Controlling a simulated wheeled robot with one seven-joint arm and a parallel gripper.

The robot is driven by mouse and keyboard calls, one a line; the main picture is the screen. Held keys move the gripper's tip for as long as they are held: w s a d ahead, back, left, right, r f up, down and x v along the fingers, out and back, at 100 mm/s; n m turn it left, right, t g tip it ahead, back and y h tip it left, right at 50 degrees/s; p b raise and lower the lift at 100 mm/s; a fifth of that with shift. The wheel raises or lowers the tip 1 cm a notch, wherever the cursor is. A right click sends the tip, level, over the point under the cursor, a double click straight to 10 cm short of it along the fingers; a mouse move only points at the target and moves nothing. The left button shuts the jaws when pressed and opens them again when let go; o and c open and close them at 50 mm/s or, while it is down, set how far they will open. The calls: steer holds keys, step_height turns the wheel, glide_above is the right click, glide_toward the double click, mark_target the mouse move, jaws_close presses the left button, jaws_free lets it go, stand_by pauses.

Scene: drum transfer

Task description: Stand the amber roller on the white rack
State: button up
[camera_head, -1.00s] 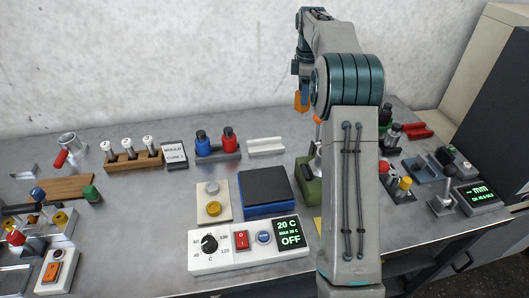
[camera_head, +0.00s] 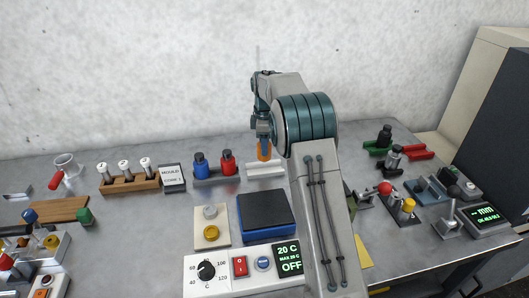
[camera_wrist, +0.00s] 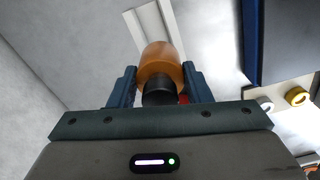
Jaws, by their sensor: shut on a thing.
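The amber roller (camera_head: 264,152) is upright between the fingers of my gripper (camera_head: 263,139), which is shut on it. In the wrist view the roller (camera_wrist: 161,62) is amber with a black end towards me, between the two blue fingers (camera_wrist: 158,88). The white rack (camera_head: 266,170) is a low, pale piece on the bench, just below the roller in the head view. In the wrist view the rack (camera_wrist: 148,27) runs up behind the roller. I cannot tell whether the roller touches the rack.
Left of the rack stand the blue (camera_head: 200,163) and red (camera_head: 227,161) capped rollers on a grey holder. A blue box with a dark top (camera_head: 264,212) lies in front. A heater panel (camera_head: 222,268) is nearer. The wall is behind.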

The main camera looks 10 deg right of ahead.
mark_target(263, 159)
steer(key=shift+f, duration=2)
steer(key=shift+f, duration=0.1)
steer(key=o, duration=1.2)
steer(key=shift+o, duration=0.2)
